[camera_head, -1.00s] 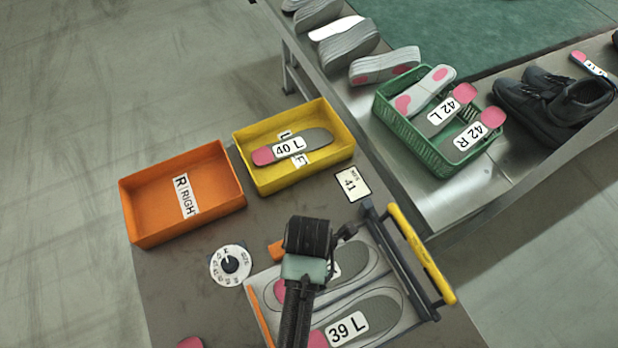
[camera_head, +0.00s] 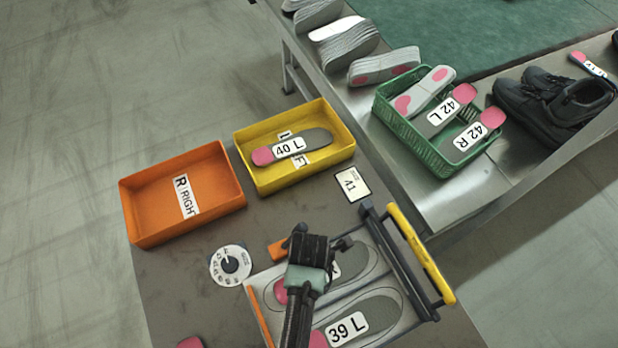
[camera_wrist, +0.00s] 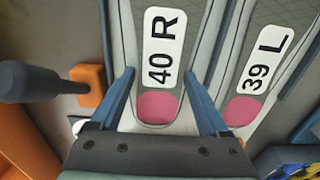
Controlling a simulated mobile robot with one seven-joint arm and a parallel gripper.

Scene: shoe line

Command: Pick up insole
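The insole marked 40 R (camera_wrist: 157,60) is grey with a pink heel and lies in a tray (camera_head: 395,338) with foot-shaped outlines. In the head view it is partly hidden by my arm; its grey part (camera_head: 354,260) and pink heel (camera_head: 280,292) show. The insole marked 39 L (camera_head: 372,312) lies beside it in the same tray, and also shows in the wrist view (camera_wrist: 255,75). My gripper (camera_wrist: 160,76) is open over the 40 R insole, one finger on each side of its heel end. Nothing is between the fingers in its grip.
A yellow bin (camera_head: 247,178) holds a 40 L insole (camera_head: 290,147). An orange bin (camera_head: 155,238) is empty. A black bar (camera_head: 395,262) with a yellow handle (camera_head: 420,255) edges the tray. A size dial (camera_head: 230,265) and orange block (camera_head: 277,250) stand left of my gripper.

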